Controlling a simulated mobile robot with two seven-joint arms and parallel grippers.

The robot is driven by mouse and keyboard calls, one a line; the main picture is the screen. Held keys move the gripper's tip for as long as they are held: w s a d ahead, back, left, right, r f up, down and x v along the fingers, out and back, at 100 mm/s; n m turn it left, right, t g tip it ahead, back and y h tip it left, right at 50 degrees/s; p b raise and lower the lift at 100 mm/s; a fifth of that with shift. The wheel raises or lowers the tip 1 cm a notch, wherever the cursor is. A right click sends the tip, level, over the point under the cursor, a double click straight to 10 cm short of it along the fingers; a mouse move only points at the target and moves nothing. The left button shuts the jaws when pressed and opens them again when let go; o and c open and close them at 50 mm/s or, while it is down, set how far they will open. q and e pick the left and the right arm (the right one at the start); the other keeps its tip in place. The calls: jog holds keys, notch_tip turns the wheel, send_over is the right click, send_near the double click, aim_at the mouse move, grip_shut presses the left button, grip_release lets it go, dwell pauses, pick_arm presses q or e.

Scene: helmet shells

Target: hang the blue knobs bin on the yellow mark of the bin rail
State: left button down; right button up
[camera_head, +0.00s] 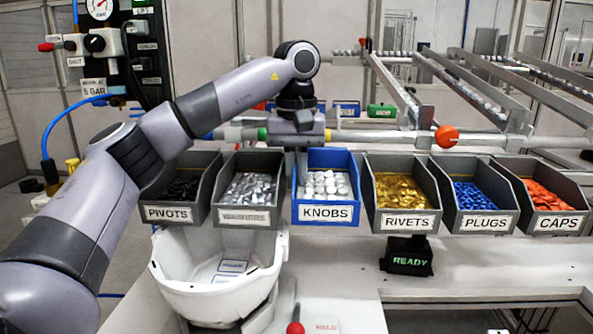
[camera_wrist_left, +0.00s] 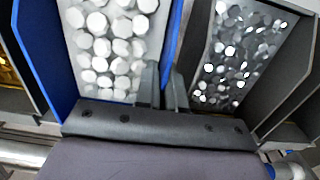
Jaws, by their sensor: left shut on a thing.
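The blue knobs bin (camera_head: 326,214) is upright in the middle of the bin row, full of white knobs. It also shows in the wrist view (camera_wrist_left: 40,60). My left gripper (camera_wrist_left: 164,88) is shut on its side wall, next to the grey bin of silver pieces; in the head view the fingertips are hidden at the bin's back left. The bin rail (camera_head: 380,137) runs behind the row. A yellow band (camera_head: 328,135) shows on it just right of my gripper, and a green band to the left. I cannot tell whether the bin's back touches the rail. My right gripper is not in view.
Grey bins stand close on both sides: pivots (camera_head: 168,213), silver pieces (camera_head: 244,216), rivets (camera_head: 405,222), plugs (camera_head: 487,223) and caps (camera_head: 557,223). A white helmet shell (camera_head: 215,300) and a READY display (camera_head: 407,260) are below. The bench at lower right is mostly clear.

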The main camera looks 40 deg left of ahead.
pick_arm(q)
jog(key=shift+a, duration=0.1)
jog(key=c, duration=1.2)
grip_release()
jog(key=shift+w+f, duration=0.1)
jog(key=shift+o, duration=0.2)
jog(key=shift+r+p, duration=0.5)
jog(key=shift+r, duration=3.05)
